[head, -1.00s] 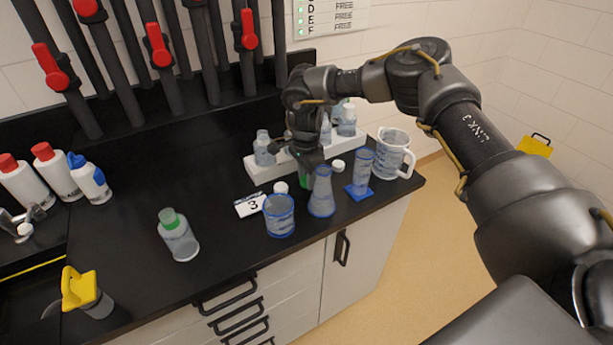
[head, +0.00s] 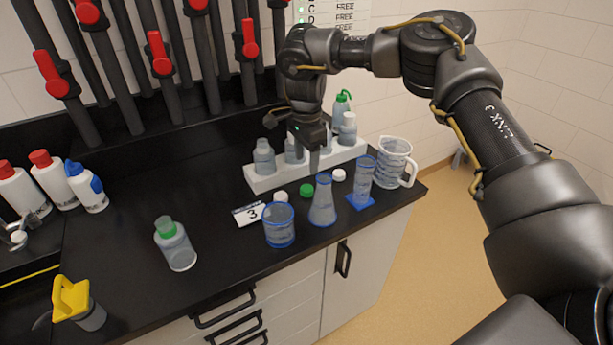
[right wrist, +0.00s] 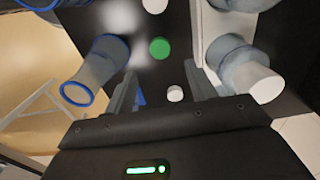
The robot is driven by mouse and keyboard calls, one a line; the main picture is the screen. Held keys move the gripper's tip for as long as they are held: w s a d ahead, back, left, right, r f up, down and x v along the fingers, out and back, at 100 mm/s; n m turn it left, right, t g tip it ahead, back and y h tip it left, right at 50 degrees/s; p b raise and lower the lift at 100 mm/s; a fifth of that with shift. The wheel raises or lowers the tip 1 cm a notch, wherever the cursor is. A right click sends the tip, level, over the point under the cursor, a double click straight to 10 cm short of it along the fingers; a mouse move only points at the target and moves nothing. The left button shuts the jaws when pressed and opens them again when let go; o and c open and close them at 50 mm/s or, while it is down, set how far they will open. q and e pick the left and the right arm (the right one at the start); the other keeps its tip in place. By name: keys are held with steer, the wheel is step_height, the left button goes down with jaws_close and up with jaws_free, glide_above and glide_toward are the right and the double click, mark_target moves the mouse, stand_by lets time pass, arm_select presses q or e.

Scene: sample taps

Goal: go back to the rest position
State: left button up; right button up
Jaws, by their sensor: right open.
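My right gripper (head: 316,158) hangs over the bench, in front of the white rack (head: 262,183). In the right wrist view its two fingers (right wrist: 162,90) are apart with nothing held between them. Below it a green cap (head: 307,190) lies on the black bench; it also shows in the right wrist view (right wrist: 160,48). White caps lie near it, one (head: 339,175) to the right and one (head: 280,197) to the left. My left gripper is not in view.
A beaker (head: 279,226), a conical flask (head: 322,202), a cylinder (head: 362,178) and a jug (head: 393,162) stand near the front edge. Bottles, including one (head: 264,157), stand in the rack. A green-capped bottle (head: 175,246) stands left. Red-handled pipes (head: 163,60) rise behind.

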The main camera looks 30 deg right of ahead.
steer(key=shift+r, duration=1.45)
